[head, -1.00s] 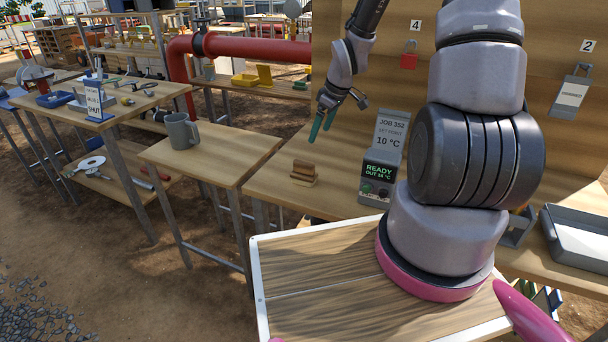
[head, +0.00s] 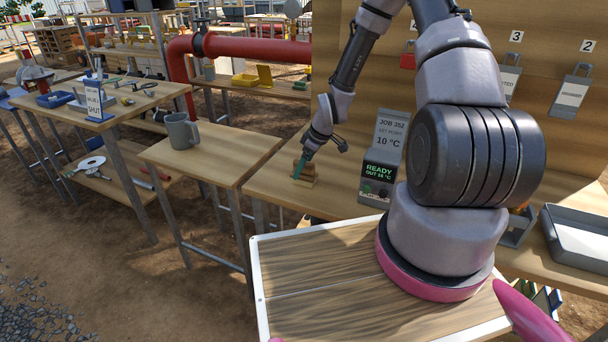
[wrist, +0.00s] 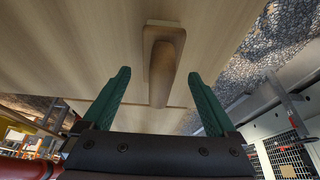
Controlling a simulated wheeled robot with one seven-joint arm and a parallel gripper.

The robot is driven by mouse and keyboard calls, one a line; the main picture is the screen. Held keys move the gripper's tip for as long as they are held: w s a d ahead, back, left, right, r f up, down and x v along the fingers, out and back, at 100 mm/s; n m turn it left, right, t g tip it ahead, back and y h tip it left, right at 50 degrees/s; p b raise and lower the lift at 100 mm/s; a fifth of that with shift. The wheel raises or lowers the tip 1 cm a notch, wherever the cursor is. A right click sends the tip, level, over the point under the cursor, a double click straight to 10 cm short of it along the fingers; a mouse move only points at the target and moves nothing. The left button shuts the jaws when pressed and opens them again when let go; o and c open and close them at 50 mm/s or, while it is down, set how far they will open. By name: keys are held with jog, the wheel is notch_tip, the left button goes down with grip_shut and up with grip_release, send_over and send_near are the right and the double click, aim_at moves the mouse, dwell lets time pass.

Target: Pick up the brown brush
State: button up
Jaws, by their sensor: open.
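The brown brush (head: 302,174) sits on the wooden bench near its left end, left of the grey display unit. It is a small block with a raised brown handle, partly hidden by my gripper in the head view. In the wrist view the brush (wrist: 163,62) lies ahead, its long handle pointing back between the fingers. My gripper (head: 300,178) has teal fingers and is close at the brush. In the wrist view my gripper (wrist: 158,85) is open, one finger on each side of the handle, with visible gaps on both sides.
The display unit (head: 382,165) stands just right of the brush. A grey mug (head: 182,131) is on the separate table (head: 228,152) to the left. Padlocks (head: 571,92) hang on the upright board behind. A grey tray (head: 580,240) lies at the right.

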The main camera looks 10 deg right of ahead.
jog(key=shift+x, duration=1.25)
grip_shut()
notch_tip(320, 180, up, 10)
jog(key=shift+r, duration=0.1)
